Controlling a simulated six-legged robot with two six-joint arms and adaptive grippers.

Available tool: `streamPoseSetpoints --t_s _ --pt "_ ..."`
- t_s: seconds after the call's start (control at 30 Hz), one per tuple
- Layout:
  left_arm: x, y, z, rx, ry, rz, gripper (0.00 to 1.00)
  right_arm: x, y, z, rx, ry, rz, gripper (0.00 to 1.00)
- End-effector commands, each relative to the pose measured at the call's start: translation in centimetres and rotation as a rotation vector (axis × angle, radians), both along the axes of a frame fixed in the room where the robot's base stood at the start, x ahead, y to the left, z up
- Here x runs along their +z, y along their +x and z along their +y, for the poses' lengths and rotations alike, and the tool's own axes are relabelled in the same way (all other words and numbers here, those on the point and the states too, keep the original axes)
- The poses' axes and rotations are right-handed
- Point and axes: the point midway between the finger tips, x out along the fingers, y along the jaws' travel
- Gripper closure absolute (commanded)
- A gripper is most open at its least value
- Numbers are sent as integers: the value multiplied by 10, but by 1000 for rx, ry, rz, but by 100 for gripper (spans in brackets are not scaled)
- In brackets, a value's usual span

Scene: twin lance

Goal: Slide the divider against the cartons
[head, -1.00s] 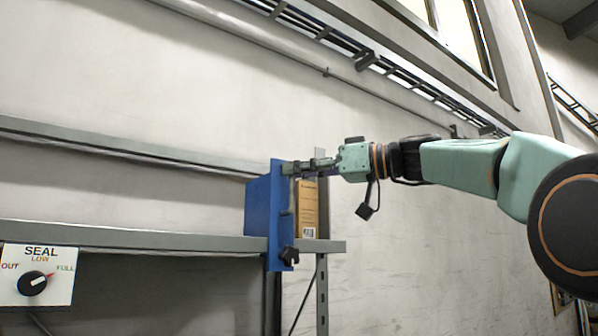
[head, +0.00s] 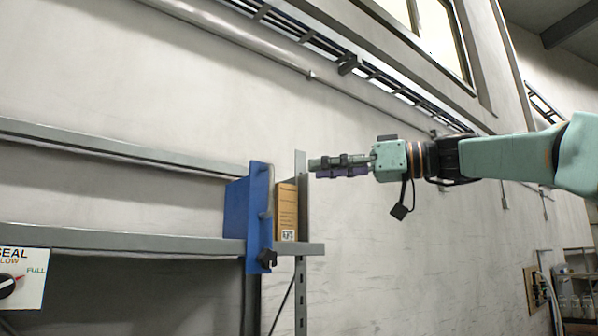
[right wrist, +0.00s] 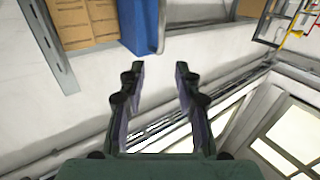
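The blue divider (head: 260,215) stands upright on the grey shelf, with a dark knob at its lower front edge. The right wrist view shows the blue divider (right wrist: 133,25) beside several brown cartons (right wrist: 88,22). My right gripper (head: 312,168) is right of the divider, near the shelf's end post, and apart from the divider. In the right wrist view my right gripper (right wrist: 160,66) has its fingers spread with nothing between them. My left gripper is out of view.
The grey shelf (head: 130,238) is bare left of the divider. A grey end post (head: 303,200) stands right of the carton. A dial panel marked SEAL (head: 28,285) hangs at lower left. The wall right of the shelf has free room before it.

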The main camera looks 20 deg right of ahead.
Motion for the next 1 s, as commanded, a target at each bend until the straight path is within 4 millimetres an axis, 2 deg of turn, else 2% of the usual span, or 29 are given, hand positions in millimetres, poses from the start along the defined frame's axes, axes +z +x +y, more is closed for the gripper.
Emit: streamPoseSetpoints --t_s 0.03,0.2,0.63,0.83,1.0 --pt "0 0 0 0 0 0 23 1 -5 -8 -1 3 -1 67" --pt "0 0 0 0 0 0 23 0 -16 -24 -1 2 -1 67" --pt "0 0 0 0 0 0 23 0 -19 -28 0 0 0 67" --pt "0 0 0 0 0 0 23 -1 -11 -17 -1 -2 1 67" --pt "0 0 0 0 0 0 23 -2 4 6 1 -4 3 67"
